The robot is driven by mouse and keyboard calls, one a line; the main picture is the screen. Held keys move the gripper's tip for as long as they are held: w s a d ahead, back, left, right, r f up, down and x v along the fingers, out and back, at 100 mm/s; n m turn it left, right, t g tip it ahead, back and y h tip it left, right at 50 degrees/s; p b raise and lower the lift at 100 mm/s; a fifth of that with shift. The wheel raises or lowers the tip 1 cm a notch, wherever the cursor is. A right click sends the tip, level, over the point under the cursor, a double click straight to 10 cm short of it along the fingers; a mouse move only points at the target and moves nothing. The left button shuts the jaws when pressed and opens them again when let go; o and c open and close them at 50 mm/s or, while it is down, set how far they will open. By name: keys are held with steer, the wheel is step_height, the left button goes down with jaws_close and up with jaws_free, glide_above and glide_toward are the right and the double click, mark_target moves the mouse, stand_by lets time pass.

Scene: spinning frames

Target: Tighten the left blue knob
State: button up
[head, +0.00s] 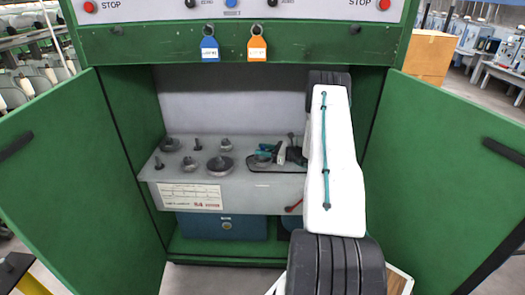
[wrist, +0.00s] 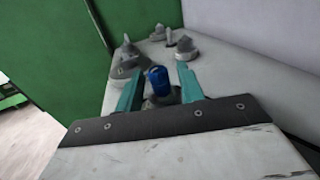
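A small blue knob (wrist: 158,80) stands upright on a dark round base on a pale grey housing (wrist: 225,75) in the wrist view. My gripper (wrist: 159,71) is open, with one teal finger on each side of the knob and a gap showing on both sides. In the head view, my gripper (head: 266,153) is at the right part of the same housing (head: 250,193), near dark fittings. I cannot make out the blue knob there. Whether this is the left one of several blue knobs cannot be told.
Several grey knobs and pegs (head: 220,164) stand on the housing left of my gripper. Open green doors (head: 62,165) and (head: 450,170) flank the cabinet. A blue tag (head: 209,50) and an orange tag (head: 257,50) hang above. A blue box (head: 222,227) sits below.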

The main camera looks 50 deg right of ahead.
steer(key=shift+w+a, duration=0.1)
steer(key=shift+w, duration=0.05)
jaws_close()
steer(key=shift+m+h, duration=0.3)
steer(key=shift+h, duration=0.1)
steer(key=m+t+h, duration=0.1)
steer(key=m+h, duration=0.1)
steer(key=h, duration=0.1)
steer(key=shift+h, duration=0.3)
steer(key=shift+m+t+h, duration=0.4)
steer(key=shift+m+h, duration=1.3)
steer(key=shift+h, duration=0.6)
jaws_free()
